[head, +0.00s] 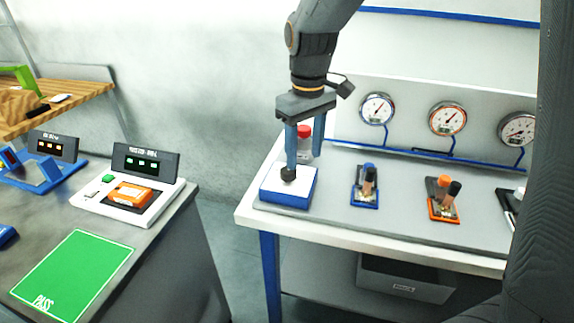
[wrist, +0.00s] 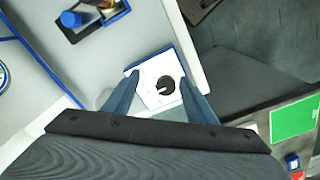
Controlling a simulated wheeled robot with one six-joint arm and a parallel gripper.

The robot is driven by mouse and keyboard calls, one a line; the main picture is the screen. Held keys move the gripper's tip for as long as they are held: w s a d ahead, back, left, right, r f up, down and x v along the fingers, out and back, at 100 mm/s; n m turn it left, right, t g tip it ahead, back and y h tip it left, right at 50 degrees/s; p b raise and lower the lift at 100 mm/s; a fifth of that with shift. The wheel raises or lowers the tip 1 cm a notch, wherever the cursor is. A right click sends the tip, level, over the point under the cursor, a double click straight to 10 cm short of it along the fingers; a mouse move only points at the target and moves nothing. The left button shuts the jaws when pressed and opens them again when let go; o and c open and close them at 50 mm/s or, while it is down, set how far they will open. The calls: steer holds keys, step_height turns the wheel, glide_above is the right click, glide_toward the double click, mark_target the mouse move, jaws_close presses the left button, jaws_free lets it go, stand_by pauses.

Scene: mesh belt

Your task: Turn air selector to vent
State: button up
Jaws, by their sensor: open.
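The air selector (head: 287,196) is a white-topped box with blue sides at the left end of the bench. Its round black knob (head: 289,174) sits on top. In the wrist view the white top plate (wrist: 148,97) shows the dark knob (wrist: 167,84) with a small white mark on it. Labels on the plate are too small to read. My gripper (head: 302,160) points down over the selector, its blue fingers apart and empty. In the wrist view the fingertips (wrist: 160,80) stand on either side of the knob; I cannot tell whether they touch it.
A red-capped bottle (head: 304,140) stands close behind the selector. A blue-based valve (head: 366,190) and an orange-based valve (head: 444,203) lie to the right. Several gauges (head: 447,118) line the back panel. A separate table with a green PASS mat (head: 75,275) is at left.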

mark_target(288, 174)
steer(key=shift+n, duration=0.8)
steer(key=a, duration=0.1)
steer(key=w+a+r, duration=0.1)
steer(key=w+a, duration=0.1)
steer(key=shift+a+r, duration=0.15)
steer(key=shift+r, duration=0.15)
steer(key=shift+a+f, duration=0.15)
steer(key=shift+f+p, duration=1)
steer(key=shift+f, duration=2.6)
steer(key=c, duration=1)
steer(key=shift+c, duration=0.2)
